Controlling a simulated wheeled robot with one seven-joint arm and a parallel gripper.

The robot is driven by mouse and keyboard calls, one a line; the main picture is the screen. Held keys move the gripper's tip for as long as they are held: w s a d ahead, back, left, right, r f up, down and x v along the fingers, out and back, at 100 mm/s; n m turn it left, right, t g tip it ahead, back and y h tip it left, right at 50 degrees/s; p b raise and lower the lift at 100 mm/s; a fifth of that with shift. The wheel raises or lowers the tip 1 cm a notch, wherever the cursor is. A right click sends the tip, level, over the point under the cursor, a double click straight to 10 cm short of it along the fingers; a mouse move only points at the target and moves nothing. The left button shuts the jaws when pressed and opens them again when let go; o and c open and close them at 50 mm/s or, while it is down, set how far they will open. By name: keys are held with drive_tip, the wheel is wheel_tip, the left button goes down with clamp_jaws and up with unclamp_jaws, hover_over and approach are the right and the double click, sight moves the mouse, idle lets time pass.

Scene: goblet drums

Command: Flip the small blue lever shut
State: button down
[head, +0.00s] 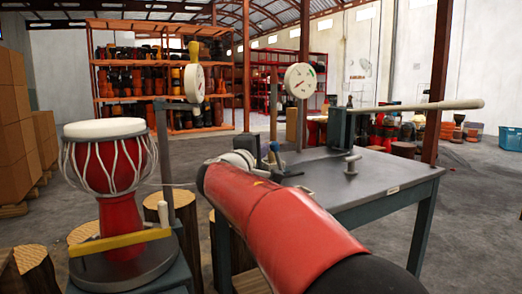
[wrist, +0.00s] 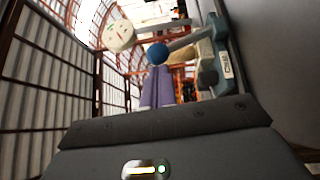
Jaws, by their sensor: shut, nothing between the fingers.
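The small blue lever shows in the wrist view as a round blue knob (wrist: 157,54) on a thin grey rod that runs to the right. My gripper (wrist: 158,70) has its grey-purple fingers together and empty, with the tips just below the knob in the picture. I cannot tell whether they touch it. In the head view a small blue part (head: 268,151) stands on the grey bench (head: 335,190), beyond my red arm. My fingertips are hard to make out there, and the lever's pivot is partly hidden.
A dial gauge (head: 300,80) stands on the bench near the lever. A long-handled press (head: 341,126) stands to its right. A goblet drum (head: 110,165) sits on a round stand at left, with a second gauge (head: 194,83) beside it. Open floor lies at right.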

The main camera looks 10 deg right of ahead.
sight(278, 144)
drive_tip(key=shift+d+r, duration=0.15)
drive_tip(key=shift+r, duration=0.05)
drive_tip(key=d+r+m+g+y+p, duration=0.1)
drive_tip(key=p, duration=0.1)
drive_tip(key=d+m+g+y+p, duration=0.1)
drive_tip(key=p, duration=0.2)
drive_tip(key=w+d+r+g+y+p, duration=0.1)
drive_tip(key=p, duration=0.2)
drive_tip(key=shift+w+d+r+m, duration=0.1)
drive_tip(key=shift+d+r+m, duration=0.2)
drive_tip(key=shift+m, duration=0.1)
drive_tip(key=shift+w+d+f+y+p, duration=0.15)
drive_tip(key=shift+d+y+p, duration=0.25)
drive_tip(key=shift+p, duration=0.25)
drive_tip(key=shift+w+d+g, duration=0.15)
drive_tip(key=shift+d+g, duration=0.15)
drive_tip(key=shift+d, duration=0.05)
